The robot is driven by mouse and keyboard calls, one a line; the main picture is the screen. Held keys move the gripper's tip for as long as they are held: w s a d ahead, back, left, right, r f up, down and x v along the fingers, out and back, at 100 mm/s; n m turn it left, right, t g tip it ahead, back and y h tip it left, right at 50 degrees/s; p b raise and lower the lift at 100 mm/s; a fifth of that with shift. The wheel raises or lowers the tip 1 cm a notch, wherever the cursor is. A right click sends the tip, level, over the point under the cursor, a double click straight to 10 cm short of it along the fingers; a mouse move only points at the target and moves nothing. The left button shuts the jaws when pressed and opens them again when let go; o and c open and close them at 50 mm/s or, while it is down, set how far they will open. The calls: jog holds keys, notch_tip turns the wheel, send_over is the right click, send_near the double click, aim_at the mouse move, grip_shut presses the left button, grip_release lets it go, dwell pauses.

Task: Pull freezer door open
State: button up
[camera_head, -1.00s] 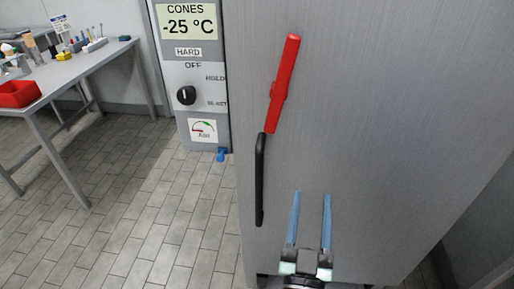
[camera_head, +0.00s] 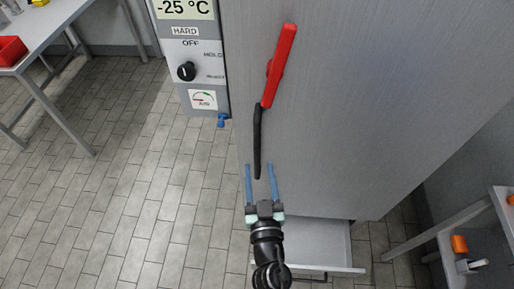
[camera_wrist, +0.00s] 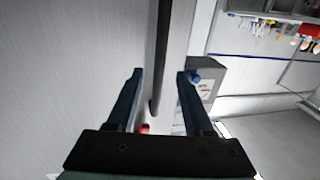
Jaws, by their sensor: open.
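The freezer door (camera_head: 350,110) is a large brushed grey panel that looks shut. Its black vertical handle (camera_head: 257,145) is near the left edge, below a tilted red lever (camera_head: 279,66). My gripper (camera_head: 259,166) is open and empty, with its two blue fingers on either side of the handle's lower end in the head view. In the wrist view the handle (camera_wrist: 162,50) runs through the gap between the fingers (camera_wrist: 160,74). I cannot tell how deep it lies between them, and no grip on it shows.
A control panel with a black knob (camera_head: 186,71) and a blue valve (camera_head: 222,120) is left of the door. A grey open drawer or shelf (camera_head: 320,245) is low, beside my arm. A table (camera_head: 50,35) stands at left, another (camera_head: 440,235) at right. The left floor is clear.

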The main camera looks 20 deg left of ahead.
aim_at(257, 154)
jog(key=x, duration=0.6)
jog(key=shift+w+a+b, duration=0.2)
jog(key=shift+w+b, duration=0.2)
grip_shut()
dwell(1.0)
